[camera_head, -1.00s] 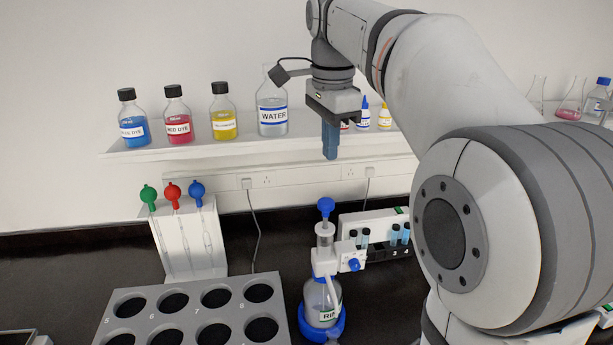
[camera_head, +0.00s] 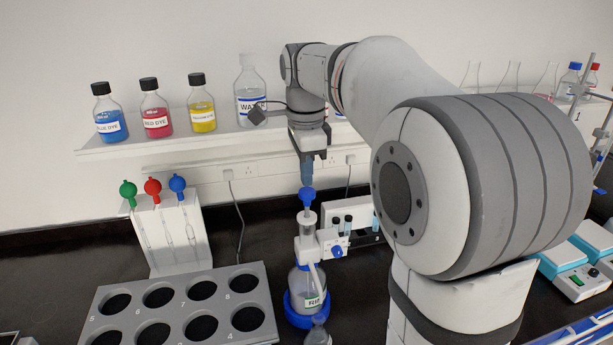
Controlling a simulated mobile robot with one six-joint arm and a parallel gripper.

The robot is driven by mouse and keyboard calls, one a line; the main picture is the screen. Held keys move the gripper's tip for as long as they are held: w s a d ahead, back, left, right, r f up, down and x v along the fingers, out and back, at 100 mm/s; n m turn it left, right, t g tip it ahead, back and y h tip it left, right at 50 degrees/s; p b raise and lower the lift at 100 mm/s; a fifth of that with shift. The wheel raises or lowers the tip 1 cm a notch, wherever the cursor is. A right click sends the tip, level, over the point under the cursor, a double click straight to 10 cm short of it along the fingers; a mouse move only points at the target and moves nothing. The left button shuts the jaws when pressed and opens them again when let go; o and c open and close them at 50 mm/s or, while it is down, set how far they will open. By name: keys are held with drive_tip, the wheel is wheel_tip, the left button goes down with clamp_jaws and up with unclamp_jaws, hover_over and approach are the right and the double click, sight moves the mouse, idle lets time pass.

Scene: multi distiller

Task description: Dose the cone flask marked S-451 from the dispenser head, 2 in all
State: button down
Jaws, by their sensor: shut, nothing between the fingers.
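The dispenser head (camera_head: 307,244) sits on a bottle (camera_head: 306,285) with a partly readable label and a blue collar at its base. Its blue plunger knob (camera_head: 307,197) is up on top. My gripper (camera_head: 307,184) is shut and empty, its blue fingertips pointing down right over the knob. Tips and knob overlap in the picture, so I cannot tell whether they touch. A clear glass vessel (camera_head: 318,335) shows at the bottom edge in front of the bottle, mostly cut off. Its marking is not visible, so I cannot tell whether it is S-451.
A grey rack (camera_head: 235,272) with numbered empty holes stands at left, with a pipette stand (camera_head: 155,240) behind. Dye bottles and a water bottle (camera_head: 249,90) stand on the shelf (camera_head: 170,140). A small vial holder (camera_head: 340,212) is close behind the dispenser. My arm hides much at right.

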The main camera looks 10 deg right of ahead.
sight(307, 192)
drive_tip(key=shift+f, duration=0.85)
drive_tip(key=shift+f, duration=0.1)
wheel_tip(307, 192, down, 3)
drive_tip(key=shift+f+b, duration=0.1)
drive_tip(key=shift+b, duration=1.05)
drive_tip(key=shift+s+f, duration=0.1)
drive_tip(key=shift+f, duration=0.2)
